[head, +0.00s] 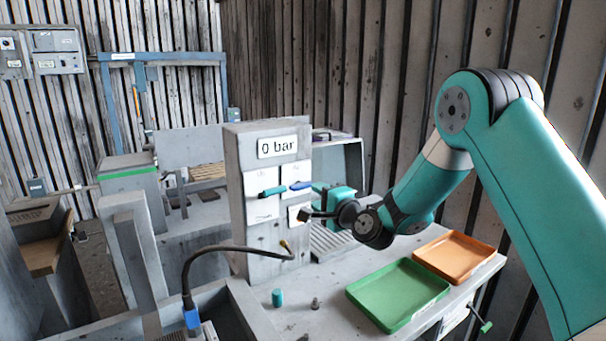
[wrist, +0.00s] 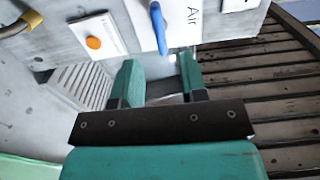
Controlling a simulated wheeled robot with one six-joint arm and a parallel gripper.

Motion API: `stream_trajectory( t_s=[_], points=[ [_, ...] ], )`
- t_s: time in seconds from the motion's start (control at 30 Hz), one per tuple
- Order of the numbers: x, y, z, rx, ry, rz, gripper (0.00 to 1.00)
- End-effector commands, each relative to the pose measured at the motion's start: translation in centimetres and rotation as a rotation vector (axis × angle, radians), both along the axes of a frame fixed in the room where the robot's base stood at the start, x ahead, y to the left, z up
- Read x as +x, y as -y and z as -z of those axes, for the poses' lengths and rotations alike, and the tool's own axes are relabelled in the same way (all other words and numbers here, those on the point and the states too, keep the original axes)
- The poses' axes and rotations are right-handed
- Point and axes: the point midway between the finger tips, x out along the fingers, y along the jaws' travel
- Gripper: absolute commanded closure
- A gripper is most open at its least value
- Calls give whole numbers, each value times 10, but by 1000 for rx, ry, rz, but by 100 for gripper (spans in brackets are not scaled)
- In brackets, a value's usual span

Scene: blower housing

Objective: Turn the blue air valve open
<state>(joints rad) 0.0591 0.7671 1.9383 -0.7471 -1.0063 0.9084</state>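The blue air valve (head: 300,185) is a blue lever on a white plate on the upright grey panel (head: 275,240), under a "0 bar" sign (head: 278,146). In the head view its lever lies roughly level. In the wrist view the blue lever (wrist: 158,28) stands at the top middle, beside the word "Air". My gripper (wrist: 160,62) is open and empty, its two teal fingers apart and short of the lever. In the head view my gripper (head: 312,212) is at the panel's right side, a little below the blue lever.
A teal lever (head: 271,191) sits left of the blue one. An orange button (wrist: 93,42) is on a lower plate. A black hose (head: 187,270) curves before the panel. A green tray (head: 398,294), an orange tray (head: 455,256) and a teal cylinder (head: 278,297) stand on the bench.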

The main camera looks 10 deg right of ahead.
Motion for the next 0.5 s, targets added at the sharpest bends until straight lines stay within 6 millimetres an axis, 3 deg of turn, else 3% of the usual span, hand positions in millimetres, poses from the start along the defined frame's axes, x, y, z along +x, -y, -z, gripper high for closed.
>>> stream_trajectory(
  t_s=[0.2,0.5],
  points=[
    [45,-16,-5,-2,1,-4,61],
    [75,-25,-1,-1,-1,-2,61]
  ],
)
